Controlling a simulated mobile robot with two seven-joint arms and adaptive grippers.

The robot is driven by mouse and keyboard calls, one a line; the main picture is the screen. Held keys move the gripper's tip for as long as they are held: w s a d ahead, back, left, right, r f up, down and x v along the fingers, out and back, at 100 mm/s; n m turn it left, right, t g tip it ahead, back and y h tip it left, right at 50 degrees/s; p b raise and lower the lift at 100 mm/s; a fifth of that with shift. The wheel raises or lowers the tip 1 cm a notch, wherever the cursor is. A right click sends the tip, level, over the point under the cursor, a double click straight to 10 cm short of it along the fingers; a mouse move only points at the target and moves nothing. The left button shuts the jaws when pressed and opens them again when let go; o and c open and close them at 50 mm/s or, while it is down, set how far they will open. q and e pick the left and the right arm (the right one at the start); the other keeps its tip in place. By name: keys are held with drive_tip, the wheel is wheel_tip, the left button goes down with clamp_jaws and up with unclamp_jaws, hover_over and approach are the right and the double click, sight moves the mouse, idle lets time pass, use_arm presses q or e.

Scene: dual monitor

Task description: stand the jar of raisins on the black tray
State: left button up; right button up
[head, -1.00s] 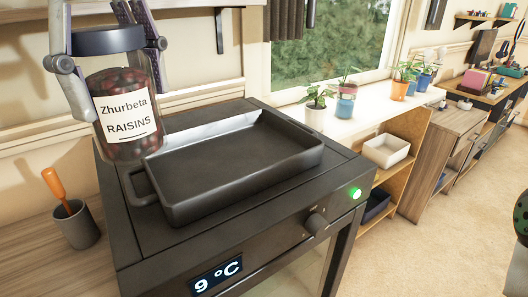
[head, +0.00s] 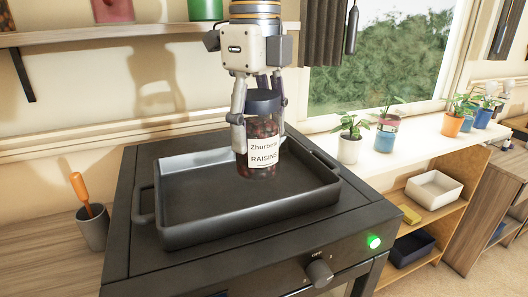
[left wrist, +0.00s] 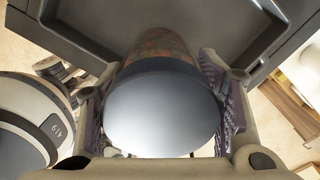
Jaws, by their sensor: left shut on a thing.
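The jar of raisins (head: 262,150) has a dark lid and a white label reading "Zhurbeta RAISINS". It is upright over the black tray (head: 250,226), inside its outline towards the right half. I cannot tell whether its base touches the tray floor. My left gripper (head: 260,118) comes down from above and is shut on the jar around its lid and upper part. In the left wrist view, the jar's lid (left wrist: 162,112) sits between both finger pads, with the tray (left wrist: 75,28) beyond it. My right gripper is not in view.
The tray rests on a dark oven (head: 140,262) with a knob (head: 320,273) and a green light. A grey cup (head: 93,228) with an orange-handled tool stands left. Potted plants (head: 350,148) line the windowsill. A shelf (head: 60,36) hangs behind the arm. The tray's left half is clear.

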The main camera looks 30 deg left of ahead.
sight(264, 92)
use_arm(q)
drive_tip(key=f, duration=0.1)
drive_tip(key=w+f, duration=0.1)
drive_tip(key=f, duration=0.2)
drive_tip(key=shift+w+d+f, duration=0.25)
drive_tip(key=shift+f, duration=0.15)
drive_tip(key=shift+f, duration=0.15)
drive_tip(key=o, duration=1.5)
wheel_tip(264, 92, up, 12)
drive_tip(key=shift+r, duration=0.15)
